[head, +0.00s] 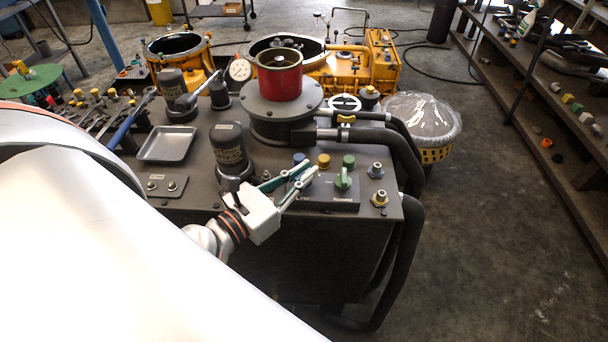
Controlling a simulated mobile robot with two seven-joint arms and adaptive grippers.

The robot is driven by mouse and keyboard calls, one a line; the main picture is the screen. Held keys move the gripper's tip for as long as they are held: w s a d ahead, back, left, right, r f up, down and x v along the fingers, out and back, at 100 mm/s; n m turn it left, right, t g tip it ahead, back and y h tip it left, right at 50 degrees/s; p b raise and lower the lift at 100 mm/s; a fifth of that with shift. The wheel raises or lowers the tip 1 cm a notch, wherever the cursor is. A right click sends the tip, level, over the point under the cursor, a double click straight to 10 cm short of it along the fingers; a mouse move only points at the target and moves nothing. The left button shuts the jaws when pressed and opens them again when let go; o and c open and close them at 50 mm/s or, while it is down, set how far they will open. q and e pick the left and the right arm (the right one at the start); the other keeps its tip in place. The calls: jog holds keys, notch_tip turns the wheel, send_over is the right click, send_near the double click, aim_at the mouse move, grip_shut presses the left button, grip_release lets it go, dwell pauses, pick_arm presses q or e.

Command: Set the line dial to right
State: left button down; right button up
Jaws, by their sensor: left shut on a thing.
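The control panel (328,204) sits at the front right of the dark machine bench and carries the labels Line and Reservoir. My left gripper (309,170) reaches in from the left, with its fingertips closed above the Line label. It is shut on the line dial, which the fingers mostly hide, so I cannot tell which way the dial points. The green reservoir dial (343,179) stands just right of the fingertips, clear of them. My right gripper is not in view.
Blue (299,158), yellow (324,160) and green (348,161) buttons stand behind the dials. A dark cylinder (229,149) and a metal tray (167,145) are left of the gripper. A red cup (280,78) stands behind. Black hoses (412,165) run down the right side.

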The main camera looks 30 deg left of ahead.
pick_arm(q)
jog(key=shift+m+h, duration=0.4)
jog(key=shift+h, duration=0.2)
jog(key=c, duration=2.1)
grip_release()
jog(key=shift+r, duration=0.1)
jog(key=shift+c, duration=0.2)
jog(key=shift+s+a, duration=0.15)
jog(key=shift+s, duration=0.35)
jog(key=v, duration=1.1)
jog(key=shift+r, duration=0.1)
